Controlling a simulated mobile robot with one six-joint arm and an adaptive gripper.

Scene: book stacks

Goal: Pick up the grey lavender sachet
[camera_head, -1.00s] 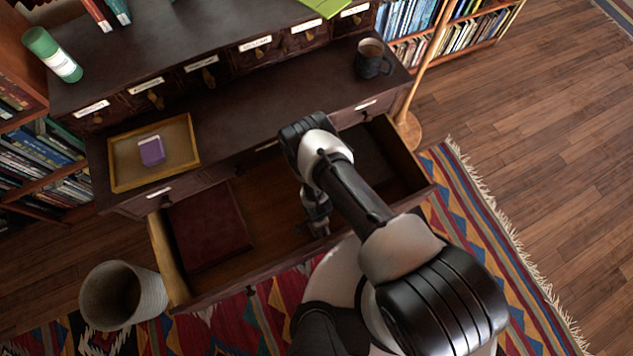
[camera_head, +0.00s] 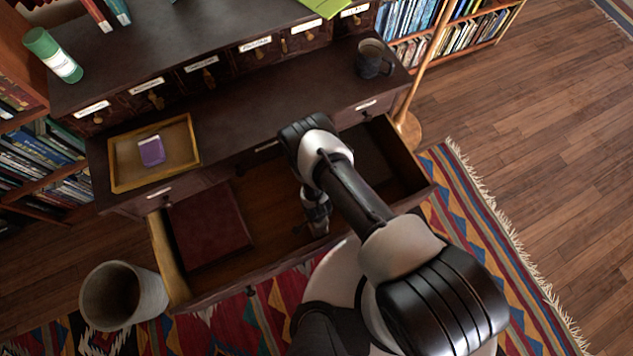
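I cannot make out a grey lavender sachet in the view. My gripper (camera_head: 318,228) points down into the open drawer (camera_head: 270,205), right of a dark red book or box lying in it. My own arm covers much of the gripper and part of the drawer floor. The fingers are small and dark, so I cannot tell whether they are open or shut, or whether they hold anything.
The dark red book (camera_head: 208,228) fills the drawer's left part. On the desk above stand a wooden tray (camera_head: 120,180) with a purple-and-white item (camera_head: 151,151) and a dark mug (camera_head: 372,62). A wastebasket (camera_head: 122,296) stands left of the drawer.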

